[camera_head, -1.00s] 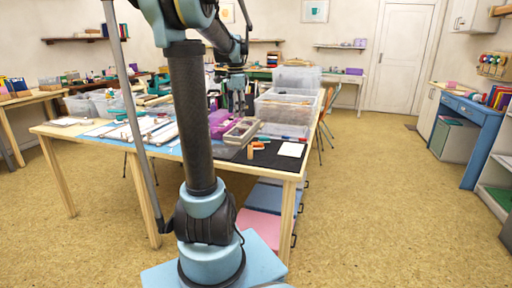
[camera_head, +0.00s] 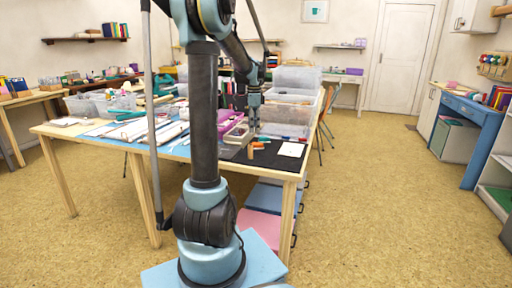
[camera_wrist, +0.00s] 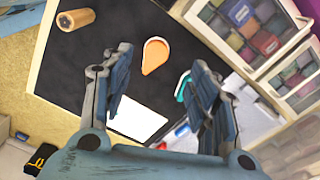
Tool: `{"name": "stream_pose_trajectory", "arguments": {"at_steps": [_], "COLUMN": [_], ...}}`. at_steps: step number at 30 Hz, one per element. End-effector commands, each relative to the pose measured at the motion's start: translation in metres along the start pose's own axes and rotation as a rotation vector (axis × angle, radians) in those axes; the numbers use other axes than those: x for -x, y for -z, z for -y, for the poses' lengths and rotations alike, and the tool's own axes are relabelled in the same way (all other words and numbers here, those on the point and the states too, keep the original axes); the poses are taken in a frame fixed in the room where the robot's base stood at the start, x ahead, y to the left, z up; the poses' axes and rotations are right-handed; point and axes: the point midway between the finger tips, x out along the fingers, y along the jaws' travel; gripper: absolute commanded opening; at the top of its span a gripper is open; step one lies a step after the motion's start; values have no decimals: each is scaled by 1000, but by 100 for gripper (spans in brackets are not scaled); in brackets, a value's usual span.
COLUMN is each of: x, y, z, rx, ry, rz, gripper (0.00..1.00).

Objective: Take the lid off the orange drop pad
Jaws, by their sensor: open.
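The orange drop pad (camera_wrist: 155,55) is a small teardrop shape lying on a black mat (camera_wrist: 110,55) in the wrist view. Its lid cannot be told apart from its base at this size. My gripper (camera_wrist: 160,95) is open and empty above the mat, with its two fingers apart. The drop pad shows between and beyond the fingertips, not touched by them. In the head view my gripper (camera_head: 254,122) hangs over the table near the mat, and the drop pad (camera_head: 259,145) shows small below it.
A cork-coloured cylinder (camera_wrist: 76,19) and a white card (camera_wrist: 138,118) lie on the mat. A teal item (camera_wrist: 183,87) lies close to the right finger. A compartment box of stamp pads (camera_wrist: 245,25) is at the right. Clear plastic bins (camera_head: 285,108) stand behind on the table.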

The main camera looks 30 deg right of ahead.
Motion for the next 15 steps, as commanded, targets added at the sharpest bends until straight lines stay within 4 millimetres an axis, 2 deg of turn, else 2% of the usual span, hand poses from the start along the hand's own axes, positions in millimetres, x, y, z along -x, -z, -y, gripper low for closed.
{"name": "stream_pose_trajectory", "arguments": {"at_steps": [3, 11, 15], "x": [-17, -33, -48], "y": [0, 0, 2], "z": [0, 0, -2], "rx": [0, 0, 0], "ry": [0, 0, 0], "rz": [0, 0, 0], "gripper": [54, 54, 54]}}
